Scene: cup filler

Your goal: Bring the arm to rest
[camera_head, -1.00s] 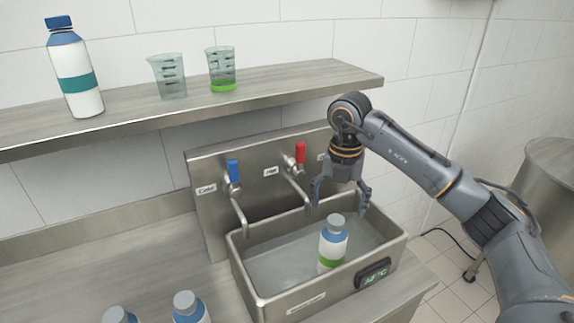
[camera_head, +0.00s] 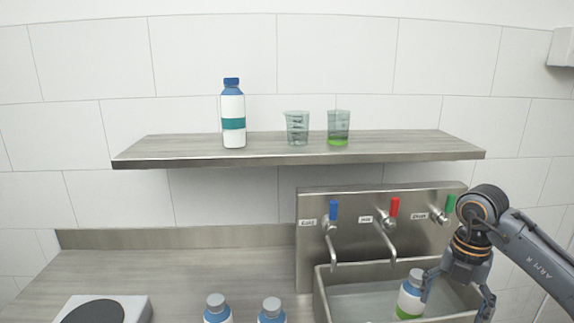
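My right gripper (camera_head: 459,288) hangs over the right part of the metal sink basin (camera_head: 321,296) with its fingers spread. It is open and empty. A bottle with a blue shoulder and green band (camera_head: 411,295) stands in the basin, just left of the gripper and partly overlapped by its left finger; I cannot tell whether they touch. My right arm (camera_head: 537,250) comes in from the right edge. My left gripper is not in view.
A shelf (camera_head: 300,158) holds a teal-banded bottle (camera_head: 233,114), an empty beaker (camera_head: 297,128) and a beaker with green liquid (camera_head: 338,128). Two capped bottles (camera_head: 217,309) (camera_head: 271,311) stand on the counter. A hot plate (camera_head: 140,309) is at lower left. Blue, red and green taps (camera_head: 394,207) back the sink.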

